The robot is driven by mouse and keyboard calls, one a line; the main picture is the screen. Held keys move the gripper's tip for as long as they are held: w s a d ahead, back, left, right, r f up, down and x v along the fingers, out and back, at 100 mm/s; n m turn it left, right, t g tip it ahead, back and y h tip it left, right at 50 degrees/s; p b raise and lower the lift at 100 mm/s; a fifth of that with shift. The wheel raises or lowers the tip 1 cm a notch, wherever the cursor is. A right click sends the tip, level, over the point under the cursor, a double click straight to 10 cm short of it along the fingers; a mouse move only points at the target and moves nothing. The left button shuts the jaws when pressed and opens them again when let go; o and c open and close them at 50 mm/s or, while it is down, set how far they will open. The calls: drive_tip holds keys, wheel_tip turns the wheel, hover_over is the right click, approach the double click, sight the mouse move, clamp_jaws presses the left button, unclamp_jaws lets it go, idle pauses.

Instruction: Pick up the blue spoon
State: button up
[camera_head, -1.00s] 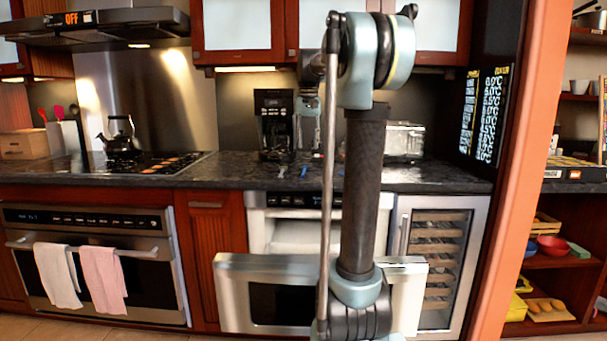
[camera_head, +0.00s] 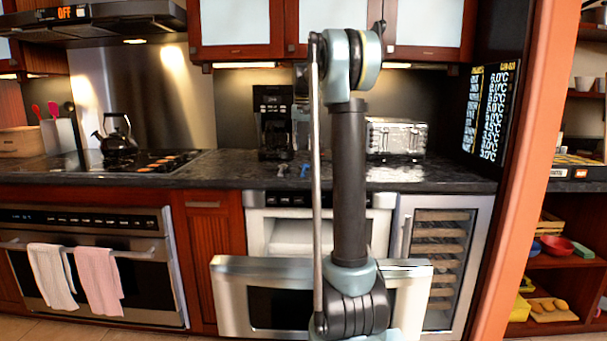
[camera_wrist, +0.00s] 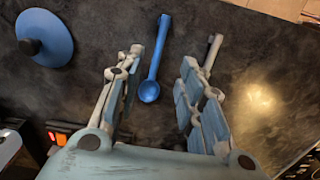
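The blue spoon (camera_wrist: 154,62) lies on the dark countertop in the wrist view, its bowl toward me and its handle pointing away. My gripper (camera_wrist: 164,64) is open above the counter, one finger on either side of the spoon, with nothing held. The spoon looks apart from both fingers; my height above it is hard to judge. In the head view, my gripper (camera_head: 302,118) is in front of the coffee maker, partly behind my arm. Small blue items lie on the counter below it, too small to tell apart.
A blue round lid (camera_wrist: 45,38) with a dark knob lies left of the spoon. A black coffee maker (camera_head: 272,120) stands behind my gripper, and a silver toaster (camera_head: 395,138) to the right.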

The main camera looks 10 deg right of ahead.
sight(303, 171)
drive_tip(key=shift+s+f, duration=0.1)
drive_tip(key=shift+f, duration=5)
drive_tip(key=shift+f, duration=0.1)
clamp_jaws()
